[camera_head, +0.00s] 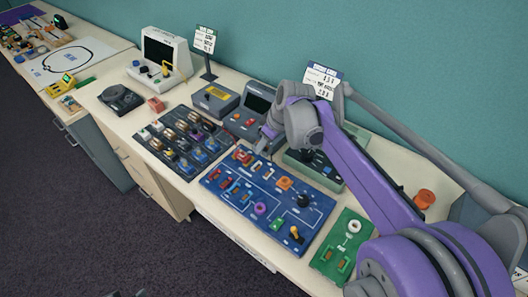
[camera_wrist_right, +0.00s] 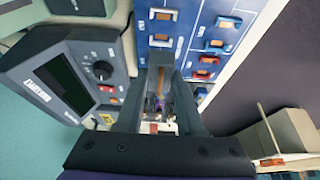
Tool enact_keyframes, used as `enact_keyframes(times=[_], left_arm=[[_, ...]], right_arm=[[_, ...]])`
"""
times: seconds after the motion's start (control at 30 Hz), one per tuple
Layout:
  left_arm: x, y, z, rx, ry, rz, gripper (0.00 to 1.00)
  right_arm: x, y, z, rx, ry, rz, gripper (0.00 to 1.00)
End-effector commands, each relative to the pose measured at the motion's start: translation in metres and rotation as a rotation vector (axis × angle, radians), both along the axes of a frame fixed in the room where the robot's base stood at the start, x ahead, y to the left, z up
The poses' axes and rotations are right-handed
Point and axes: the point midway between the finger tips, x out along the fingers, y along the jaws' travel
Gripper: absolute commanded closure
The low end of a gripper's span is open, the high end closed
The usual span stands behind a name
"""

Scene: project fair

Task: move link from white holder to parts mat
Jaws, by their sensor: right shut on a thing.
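My right gripper (camera_head: 264,143) comes down from the upper right to the back edge of the blue board (camera_head: 285,212) in the head view. In the wrist view the right gripper's fingers (camera_wrist_right: 162,98) are close together around something small, which must be the link; its shape and colour are mostly hidden between them. A whitish piece (camera_wrist_right: 165,128) shows low between the fingers; I cannot tell whether it is the white holder. The dark parts mat (camera_head: 157,148), with rows of several small parts, lies left of the blue board. My left gripper is not in view.
The blue board carries red, blue and orange holders, a purple ring (camera_head: 260,209) and a black knob (camera_head: 303,201). A dark meter (camera_wrist_right: 70,85) stands close beside the gripper. A green board (camera_head: 343,245) is at the right. A grey box (camera_head: 215,99) stands behind the mat.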

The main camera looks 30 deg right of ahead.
Motion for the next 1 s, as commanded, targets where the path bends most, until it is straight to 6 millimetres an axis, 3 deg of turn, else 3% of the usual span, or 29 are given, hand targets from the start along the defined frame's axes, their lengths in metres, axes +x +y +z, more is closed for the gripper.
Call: enact_keyframes(times=[0.53, 1.0], left_arm=[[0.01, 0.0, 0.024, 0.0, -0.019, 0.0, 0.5], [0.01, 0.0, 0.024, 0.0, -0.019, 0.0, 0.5]], right_arm=[[0.0, 0.0, 0.031, 0.0, -0.001, 0.0, 1.0], [0.0, 0.0, 0.031, 0.0, 0.0, 0.0, 1.0]])
